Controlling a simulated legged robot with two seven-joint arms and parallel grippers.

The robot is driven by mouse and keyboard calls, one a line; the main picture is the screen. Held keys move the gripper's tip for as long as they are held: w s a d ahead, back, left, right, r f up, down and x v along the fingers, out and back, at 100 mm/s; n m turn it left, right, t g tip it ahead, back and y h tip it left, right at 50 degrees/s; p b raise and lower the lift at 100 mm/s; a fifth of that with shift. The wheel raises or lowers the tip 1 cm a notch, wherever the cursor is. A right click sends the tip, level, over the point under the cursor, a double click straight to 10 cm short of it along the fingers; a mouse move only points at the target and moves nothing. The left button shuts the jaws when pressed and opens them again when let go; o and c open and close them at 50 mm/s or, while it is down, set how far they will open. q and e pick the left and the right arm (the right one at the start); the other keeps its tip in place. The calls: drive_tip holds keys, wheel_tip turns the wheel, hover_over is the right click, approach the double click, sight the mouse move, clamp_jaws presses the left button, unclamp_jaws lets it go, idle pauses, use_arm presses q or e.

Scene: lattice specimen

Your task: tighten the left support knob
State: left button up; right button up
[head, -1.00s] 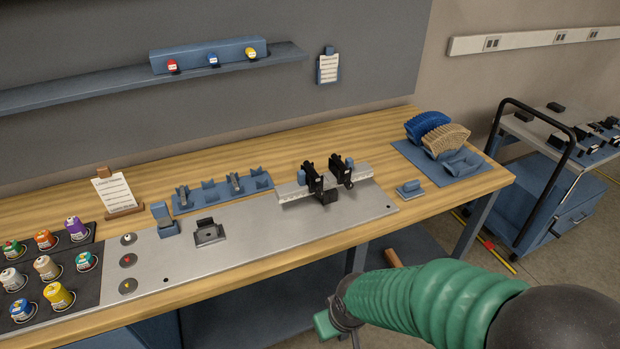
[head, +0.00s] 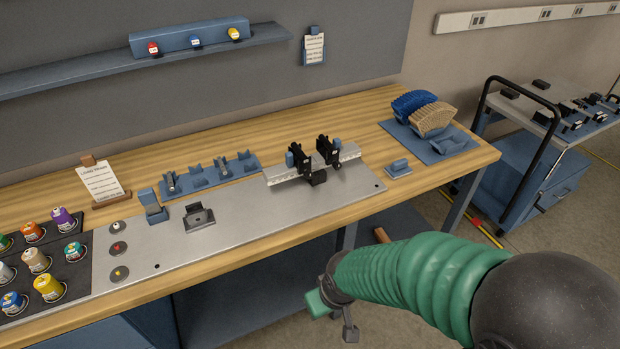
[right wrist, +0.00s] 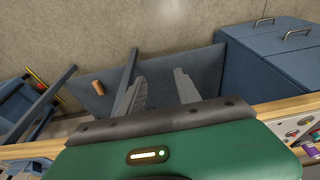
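The test fixture's metal rail (head: 348,152) lies on the grey plate at the right part of the bench, with two upright black supports. I cannot tell how tight either knob is. My right gripper (head: 332,308) is below and in front of the bench's front edge, well away from the knobs. In the right wrist view its two fingers (right wrist: 160,90) are apart with nothing between them. My left gripper is not in view.
The bench's front edge (head: 265,232) lies between my right gripper and the fixture. A blue tray (head: 460,150) with blue and tan curved parts is at the right end. A cart (head: 530,150) stands beyond. The plate in front of the fixture is clear.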

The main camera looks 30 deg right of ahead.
drive_tip(key=shift+o, duration=0.4)
drive_tip(key=w+d+f+n+t+h+b, duration=0.1)
drive_tip(key=w+d+f+n+t+b, duration=0.2)
drive_tip(key=w, duration=0.6)
drive_tip(key=d+n+t, duration=0.1)
drive_tip(key=d+n, duration=0.1)
drive_tip(key=d, duration=0.1)
drive_tip(key=shift+w+f+b, duration=0.2)
drive_tip(key=shift+w+b, duration=0.05)
drive_tip(key=shift+b, duration=0.15)
drive_tip(key=n+t+y+b, duration=0.1)
drive_tip(key=n+t+b, duration=0.5)
drive_tip(key=n+t, duration=0.95)
approach(311, 177)
drive_tip(key=w+r+n+g, duration=0.1)
drive_tip(key=w, duration=0.2)
drive_tip(key=w+r+n+g, duration=0.1)
drive_tip(key=w+n, duration=0.1)
drive_tip(key=w, duration=0.1)
drive_tip(key=w+r+n+g, duration=0.1)
drive_tip(key=w+g, duration=0.1)
drive_tip(key=w, duration=0.1)
drive_tip(key=shift+r+p, duration=0.25)
drive_tip(key=shift+p, duration=0.1)
drive_tip(key=shift+s, duration=0.1)
clamp_jaws()
